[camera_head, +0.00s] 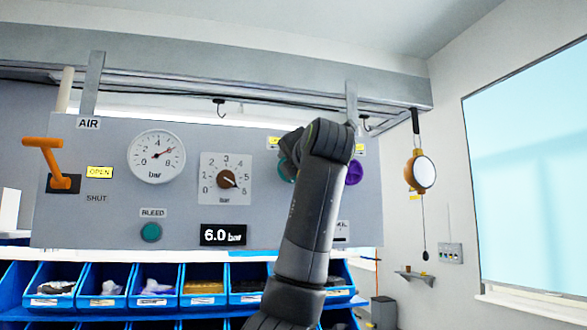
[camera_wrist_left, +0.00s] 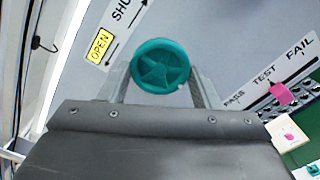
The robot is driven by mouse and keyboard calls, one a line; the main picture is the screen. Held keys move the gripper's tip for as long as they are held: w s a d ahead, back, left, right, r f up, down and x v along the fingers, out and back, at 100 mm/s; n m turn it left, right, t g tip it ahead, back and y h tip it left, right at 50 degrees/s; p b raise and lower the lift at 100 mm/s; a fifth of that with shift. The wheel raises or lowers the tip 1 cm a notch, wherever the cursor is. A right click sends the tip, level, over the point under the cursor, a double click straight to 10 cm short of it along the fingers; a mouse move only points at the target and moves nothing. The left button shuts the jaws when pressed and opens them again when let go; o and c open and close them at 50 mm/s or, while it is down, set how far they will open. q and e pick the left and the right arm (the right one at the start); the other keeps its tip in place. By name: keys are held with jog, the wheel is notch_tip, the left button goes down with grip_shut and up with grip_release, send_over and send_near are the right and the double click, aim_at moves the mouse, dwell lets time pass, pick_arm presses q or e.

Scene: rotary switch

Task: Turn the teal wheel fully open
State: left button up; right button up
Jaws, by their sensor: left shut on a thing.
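The teal wheel (camera_wrist_left: 160,67) is a round, spoked handwheel on the grey panel in the left wrist view. My left gripper (camera_wrist_left: 160,80) has one finger on each side of the wheel and is shut on it. In the head view only a sliver of the teal wheel (camera_head: 287,170) shows, at the left of my dark arm, which hides the gripper fingers. A yellow OPEN label (camera_wrist_left: 99,46) and a SHUT label (camera_wrist_left: 122,10) with arrows stand at the wheel's upper left in the wrist view. My right gripper is in neither view.
A purple knob (camera_head: 353,172) sits just right of my arm. The panel also carries an orange lever (camera_head: 45,157), a gauge (camera_head: 156,156), a brown dial knob (camera_head: 225,180), a teal bleed button (camera_head: 151,232) and a 6.0 bar display (camera_head: 223,235). Blue bins (camera_head: 104,300) stand below.

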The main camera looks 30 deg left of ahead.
pick_arm(q)
jog(key=shift+f, duration=0.15)
dwell(0.4)
jog(key=o, duration=1)
jog(key=shift+d, duration=0.1)
jog(key=b+v, duration=0.6)
jog(key=v, duration=1.1)
jog(key=shift+d+b, duration=0.2)
jog(key=shift+b, duration=0.1)
